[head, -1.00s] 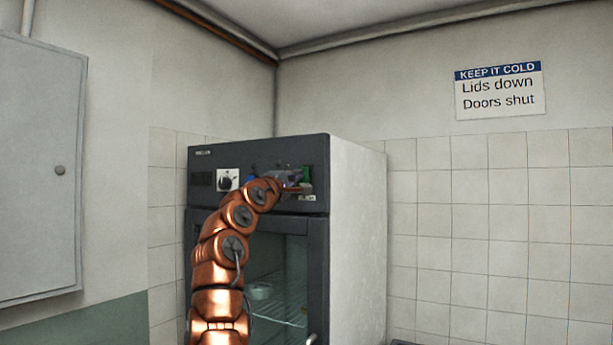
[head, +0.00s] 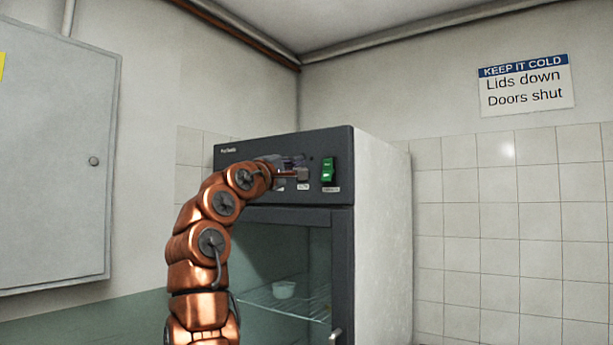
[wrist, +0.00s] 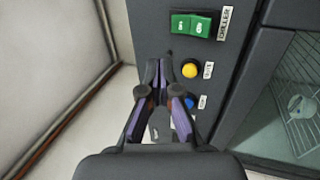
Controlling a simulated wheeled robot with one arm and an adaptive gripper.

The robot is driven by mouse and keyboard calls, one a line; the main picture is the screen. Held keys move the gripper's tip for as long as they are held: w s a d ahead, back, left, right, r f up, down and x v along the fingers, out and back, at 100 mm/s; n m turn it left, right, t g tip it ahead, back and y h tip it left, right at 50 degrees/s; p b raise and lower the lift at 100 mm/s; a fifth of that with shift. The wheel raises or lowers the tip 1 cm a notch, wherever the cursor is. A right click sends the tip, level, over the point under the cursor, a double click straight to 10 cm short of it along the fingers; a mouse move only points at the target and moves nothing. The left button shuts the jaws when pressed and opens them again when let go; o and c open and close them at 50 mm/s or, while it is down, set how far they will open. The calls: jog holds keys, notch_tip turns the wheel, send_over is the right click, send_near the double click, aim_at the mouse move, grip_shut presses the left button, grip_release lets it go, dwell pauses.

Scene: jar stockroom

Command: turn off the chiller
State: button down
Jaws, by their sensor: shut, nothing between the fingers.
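The chiller (head: 383,230) is a cabinet with a dark front panel and a glass door. A green rocker switch (head: 328,171) sits near the right end of the panel. In the wrist view the green switch (wrist: 191,25) has two halves with white marks, beside a label reading CHILLER. My gripper (head: 301,174) is shut and empty, just left of the switch in the head view. In the wrist view my gripper's tips (wrist: 164,62) are below the switch and apart from it. How far they are from the panel is unclear.
A yellow button (wrist: 190,70) and a blue button (wrist: 190,102) sit on the panel close to my fingers. The glass door (head: 290,265) is below, with a small white dish (head: 284,290) on a rack inside. A grey wall cabinet (head: 55,150) is at left.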

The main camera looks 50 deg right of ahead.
jog(key=shift+s+a, duration=0.1)
jog(key=shift+a, duration=1.15)
jog(key=w+a+f+n+t+y, duration=0.45)
jog(key=w+f+t+y, duration=0.2)
jog(key=w+f, duration=0.45)
jog(key=s+a+f+g+y, duration=0.1)
jog(key=s+a+f+y, duration=0.25)
jog(key=a+f, duration=0.75)
jog(key=s+a+f+g+y, duration=0.25)
jog(key=a+f+y, duration=0.3)
jog(key=f, duration=0.85)
jog(key=s+a+f+m+g+y, duration=0.1)
jog(key=s+a+f+g+y, duration=0.1)
jog(key=s+a+f, duration=0.4)
jog(key=s+a+f+m+g+y+p, duration=0.1)
jog(key=s+a+f+m+g+y, duration=0.1)
jog(key=s+a+f, duration=0.5)
jog(key=s+a+f+m+g+y, duration=0.2)
jog(key=s+a+f, duration=0.4)
jog(key=s+f, duration=0.6)
jog(key=s, duration=0.9)
jog(key=shift+s+a+f+g, duration=0.25)
jog(key=shift+a+g, duration=0.05)
jog(key=shift+a, duration=0.1)
